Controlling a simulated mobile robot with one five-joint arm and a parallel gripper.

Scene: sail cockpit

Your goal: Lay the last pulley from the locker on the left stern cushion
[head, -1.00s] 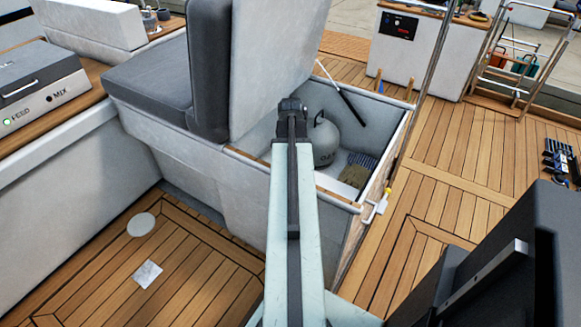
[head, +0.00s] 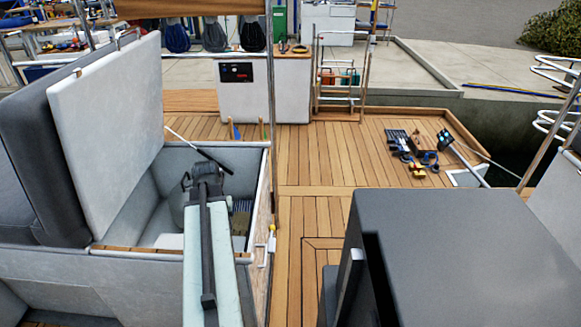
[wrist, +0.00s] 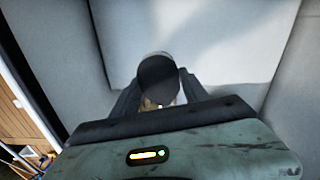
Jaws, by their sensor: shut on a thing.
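My gripper (wrist: 158,100) is shut on a dark, round-faced thing (wrist: 158,78), apparently the pulley. Its face fills the space between the fingers, with a small brass-coloured bit showing below. Pale walls surround the gripper in the wrist view. In the head view my arm reaches over the open locker (head: 247,160) and its own links hide the gripper and the held thing. The locker's lid (head: 105,130) stands raised at the left, with a grey cushion (head: 35,150) behind it. I cannot tell whether this is the left stern cushion.
A grey gas bottle (head: 172,205) and a striped dark item (head: 241,215) are in the locker, partly behind my arm. Several small items (head: 415,150) lie on the deck at right. Open planking (head: 320,160) lies between.

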